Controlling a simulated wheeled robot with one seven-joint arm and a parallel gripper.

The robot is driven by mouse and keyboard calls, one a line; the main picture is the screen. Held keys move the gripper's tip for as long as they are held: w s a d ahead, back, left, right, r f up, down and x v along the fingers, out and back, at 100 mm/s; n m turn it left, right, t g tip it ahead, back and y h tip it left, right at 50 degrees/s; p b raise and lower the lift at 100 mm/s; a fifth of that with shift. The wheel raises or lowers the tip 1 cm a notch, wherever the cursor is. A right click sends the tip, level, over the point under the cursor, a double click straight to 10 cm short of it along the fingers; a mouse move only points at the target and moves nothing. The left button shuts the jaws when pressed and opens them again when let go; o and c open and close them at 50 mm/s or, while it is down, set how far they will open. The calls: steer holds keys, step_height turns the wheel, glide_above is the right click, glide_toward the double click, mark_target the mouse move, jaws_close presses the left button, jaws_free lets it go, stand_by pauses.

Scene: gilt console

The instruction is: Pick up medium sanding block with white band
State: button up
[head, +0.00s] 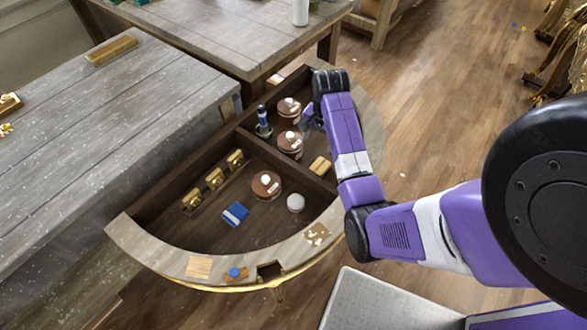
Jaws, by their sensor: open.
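A blue block with a white band (235,213) lies flat on the dark floor of the curved console, in the front left compartment. It looks like the sanding block; its size class is hard to judge from here. My gripper (309,120) is at the far end of my purple arm, over the back right part of the console, well apart from the block. It is open, and its fingers are small and partly hidden by my wrist. Nothing shows between them.
The same compartment holds a round brown container (266,185), a white ball (296,203) and several brass pieces (215,179). A dark divider (285,165) separates it from the back compartment. The raised rim (160,254) carries small items. A grey table (110,125) adjoins the left.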

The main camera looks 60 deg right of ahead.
mark_target(320, 166)
steer(key=a, duration=0.1)
steer(key=s+a, duration=0.1)
steer(key=a+y, duration=0.1)
steer(key=shift+s+f+m+g, duration=0.3)
steer(key=shift+m+g, duration=0.1)
steer(key=shift+s+a+f, duration=0.15)
steer(key=shift+a, duration=0.05)
step_height(320, 166, down, 2)
steer(key=shift+f, duration=0.25)
steer(key=shift+s+f+p, duration=0.15)
steer(key=shift+f+p, duration=0.15)
steer(key=shift+f, duration=0.95)
steer(key=shift+s+f+p, duration=0.15)
steer(key=shift+f+p, duration=0.1)
steer(key=shift+f, duration=1)
steer(key=c, duration=1.5)
